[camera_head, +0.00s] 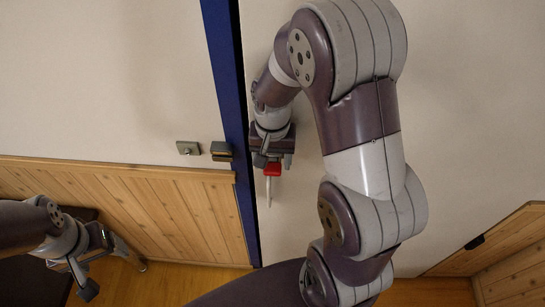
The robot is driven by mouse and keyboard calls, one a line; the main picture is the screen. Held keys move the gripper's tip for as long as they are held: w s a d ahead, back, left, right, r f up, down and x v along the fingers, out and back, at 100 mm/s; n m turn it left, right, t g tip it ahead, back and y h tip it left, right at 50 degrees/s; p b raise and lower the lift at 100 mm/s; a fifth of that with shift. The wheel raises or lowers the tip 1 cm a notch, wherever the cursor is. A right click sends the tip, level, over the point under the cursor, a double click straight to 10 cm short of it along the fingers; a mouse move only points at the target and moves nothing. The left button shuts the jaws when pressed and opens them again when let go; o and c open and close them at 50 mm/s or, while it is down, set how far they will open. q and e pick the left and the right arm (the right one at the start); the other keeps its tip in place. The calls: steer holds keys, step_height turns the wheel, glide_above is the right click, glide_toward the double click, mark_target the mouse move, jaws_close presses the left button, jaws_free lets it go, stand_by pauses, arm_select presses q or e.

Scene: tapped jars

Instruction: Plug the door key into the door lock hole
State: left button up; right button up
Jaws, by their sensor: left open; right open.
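A key with a red head (272,168) and a pale metal shaft shows right at the fingers of my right gripper (273,158). Its shaft points down in the picture. My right gripper is open; the fingers and the key overlap in view, so I cannot tell whether they touch. A small grey metal plate (188,148) and a darker metal fitting (221,151) sit left of the blue post; the lock hole itself is too small to make out. My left gripper (84,276) is open and empty at the lower left, far from the key.
A blue upright post (228,80) runs between the pale wall panel on the left and the pale surface on the right. Wood panelling (170,205) covers the lower left wall. A wooden cabinet (510,255) stands at the lower right. My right arm hides much of the middle.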

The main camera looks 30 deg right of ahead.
steer(key=shift+r+p, duration=1.45)
steer(key=shift+r, duration=0.2)
step_height(320, 180, up, 13)
steer(key=p, duration=0.2)
steer(key=shift+f, duration=0.15)
